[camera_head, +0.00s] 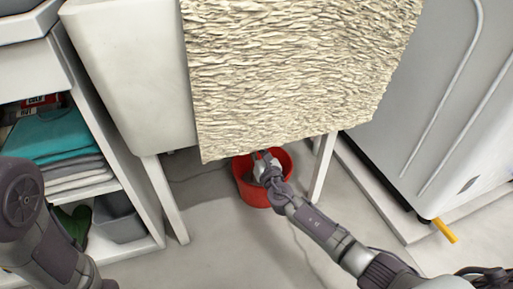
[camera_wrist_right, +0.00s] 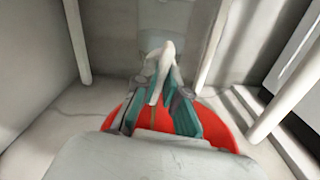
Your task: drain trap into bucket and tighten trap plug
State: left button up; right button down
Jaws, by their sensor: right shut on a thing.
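The red bucket (camera_head: 249,191) stands on the floor under the sink, partly covered by my right arm. Its red inside also shows around my fingers in the right wrist view (camera_wrist_right: 212,126). My right gripper (camera_head: 262,160) is over the bucket. In the right wrist view, my right gripper (camera_wrist_right: 160,82) is shut on the lower part of the white trap (camera_wrist_right: 166,53). The plug itself is hard to make out between the fingers.
White sink legs (camera_head: 166,200) stand at both sides of the bucket. Shelving is left, a grey-white appliance (camera_head: 440,110) right. The front floor is mostly clear.

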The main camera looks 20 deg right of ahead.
jog(key=shift+w+d+r, duration=0.1)
jog(key=shift+w+r, duration=0.1)
jog(key=c, duration=1.2)
grip_release()
jog(key=shift+c, duration=0.2)
jog(key=shift+f, duration=0.1)
jog(key=s, duration=1.2)
jog(key=shift+d+f, duration=0.1)
